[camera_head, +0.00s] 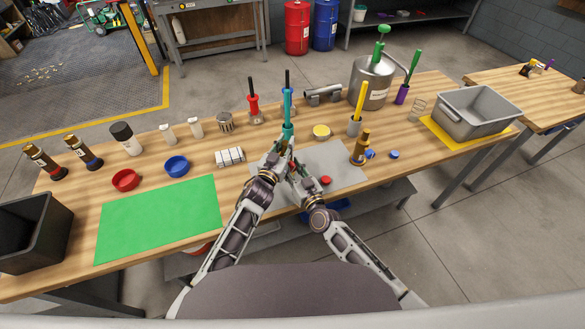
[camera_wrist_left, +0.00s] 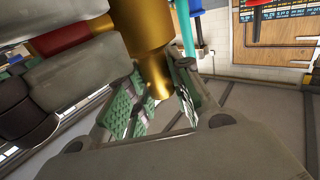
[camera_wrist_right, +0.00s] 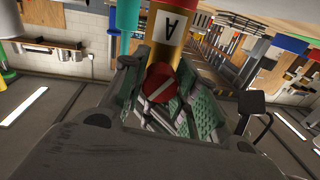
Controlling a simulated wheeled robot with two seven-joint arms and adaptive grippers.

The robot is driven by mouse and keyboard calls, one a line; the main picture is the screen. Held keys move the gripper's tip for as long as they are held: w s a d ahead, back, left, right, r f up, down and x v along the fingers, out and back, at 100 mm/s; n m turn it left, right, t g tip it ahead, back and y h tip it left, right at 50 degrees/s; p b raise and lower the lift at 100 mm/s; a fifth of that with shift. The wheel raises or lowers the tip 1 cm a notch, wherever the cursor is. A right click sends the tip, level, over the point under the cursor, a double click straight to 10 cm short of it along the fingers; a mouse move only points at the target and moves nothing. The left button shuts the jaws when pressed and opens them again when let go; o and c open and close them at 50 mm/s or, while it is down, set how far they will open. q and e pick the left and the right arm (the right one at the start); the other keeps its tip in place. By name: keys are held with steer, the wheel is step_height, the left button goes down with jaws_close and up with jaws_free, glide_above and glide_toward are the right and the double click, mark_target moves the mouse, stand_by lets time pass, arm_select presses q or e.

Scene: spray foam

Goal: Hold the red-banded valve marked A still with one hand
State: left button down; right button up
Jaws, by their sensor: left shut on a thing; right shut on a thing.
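The red-banded valve (camera_wrist_right: 173,27) has a gold body and a white label with the letter A in the right wrist view. Its gold body and red band also show close up in the left wrist view (camera_wrist_left: 143,30). My left gripper (camera_head: 287,150) is shut on the gold body, its green pads (camera_wrist_left: 158,95) on either side of it. My right gripper (camera_head: 293,170) is shut on the valve's red slotted round part (camera_wrist_right: 160,83), between its green pads. In the head view both grippers are close together above the grey mat (camera_head: 340,160) and mostly hide the valve.
A gold valve with a blue part (camera_head: 360,150) stands at the mat's right. A red cap (camera_head: 326,180) lies on the mat, and a blue cap (camera_head: 394,154) lies right of it. Tools in holders (camera_head: 253,105) stand behind the grippers. A green mat (camera_head: 160,218) lies clear at left.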

steer(key=shift+m, duration=1.4)
steer(key=o, duration=1)
steer(key=shift+o, duration=0.2)
steer(key=shift+n, duration=0.6)
